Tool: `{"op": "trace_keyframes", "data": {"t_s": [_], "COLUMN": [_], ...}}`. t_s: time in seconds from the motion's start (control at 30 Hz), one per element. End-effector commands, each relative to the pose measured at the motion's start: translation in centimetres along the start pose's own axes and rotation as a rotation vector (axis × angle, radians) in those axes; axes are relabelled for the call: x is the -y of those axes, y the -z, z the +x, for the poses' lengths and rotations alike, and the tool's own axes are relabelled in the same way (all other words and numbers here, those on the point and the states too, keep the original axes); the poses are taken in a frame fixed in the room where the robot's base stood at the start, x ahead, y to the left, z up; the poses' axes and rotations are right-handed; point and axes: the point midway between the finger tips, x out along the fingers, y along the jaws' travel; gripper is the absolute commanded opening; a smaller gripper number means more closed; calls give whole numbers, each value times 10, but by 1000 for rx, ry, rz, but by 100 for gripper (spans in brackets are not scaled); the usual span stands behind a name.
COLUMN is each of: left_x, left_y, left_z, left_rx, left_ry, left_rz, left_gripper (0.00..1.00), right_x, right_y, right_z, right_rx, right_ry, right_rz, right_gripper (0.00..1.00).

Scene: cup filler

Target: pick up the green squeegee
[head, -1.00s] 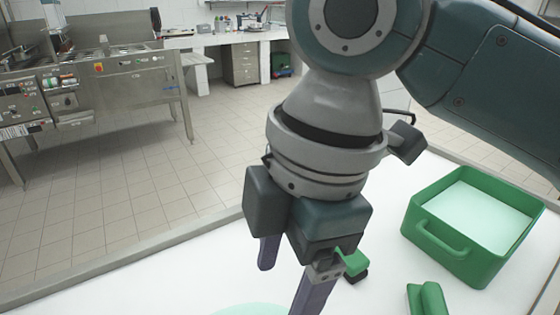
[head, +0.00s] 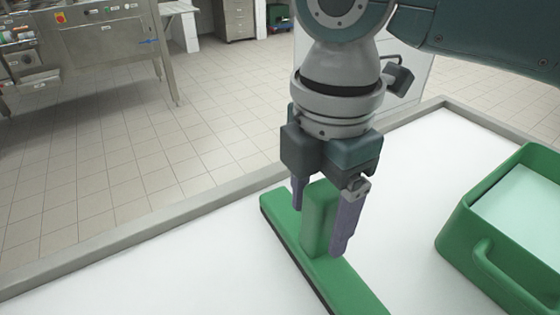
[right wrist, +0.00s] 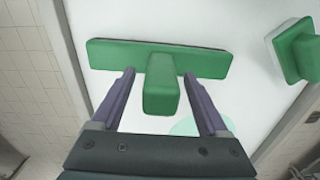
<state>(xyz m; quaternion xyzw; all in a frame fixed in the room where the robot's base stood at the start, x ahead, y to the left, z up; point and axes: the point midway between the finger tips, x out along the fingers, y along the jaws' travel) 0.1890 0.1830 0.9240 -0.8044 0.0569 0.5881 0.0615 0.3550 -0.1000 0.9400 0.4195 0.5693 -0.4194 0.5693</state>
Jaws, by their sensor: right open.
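The green squeegee lies on the white table, its long bar (head: 348,282) edged in black and its thick handle (head: 318,215) standing up from the bar. My right gripper (head: 318,228) is open, pointing down, with one purple finger on each side of the handle. In the right wrist view the bar (right wrist: 208,63) runs across the picture and the handle (right wrist: 161,88) sits between the open fingers (right wrist: 159,74), with gaps on both sides. The near end of the bar is cut off in the head view. My left gripper is not in view.
A green tray (head: 468,238) with a pale inside stands to the right on the table. Another green object (right wrist: 298,50) lies at the right in the right wrist view. A pale green patch (right wrist: 187,127) shows on the table. A raised grey rim (head: 150,231) borders the table.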

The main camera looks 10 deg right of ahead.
Motion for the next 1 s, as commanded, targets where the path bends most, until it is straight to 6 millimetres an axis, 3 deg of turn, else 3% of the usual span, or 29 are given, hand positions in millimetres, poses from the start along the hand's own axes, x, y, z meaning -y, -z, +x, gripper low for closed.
{"op": "trace_keyframes", "data": {"t_s": [0.1,0.2,0.47,1.0], "left_x": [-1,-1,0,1], "left_y": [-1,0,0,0], "left_z": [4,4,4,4], "left_rx": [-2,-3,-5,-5], "left_ry": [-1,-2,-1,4], "left_rz": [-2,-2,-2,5], "left_gripper": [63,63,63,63], "right_x": [2,2,2,2], "right_y": [-1,-1,-1,-1], "right_z": [21,29,30,30], "right_rx": [1,2,1,1], "right_ry": [3,1,-1,0], "right_rz": [0,-1,-1,-1], "right_gripper": [78,78,76,16]}}
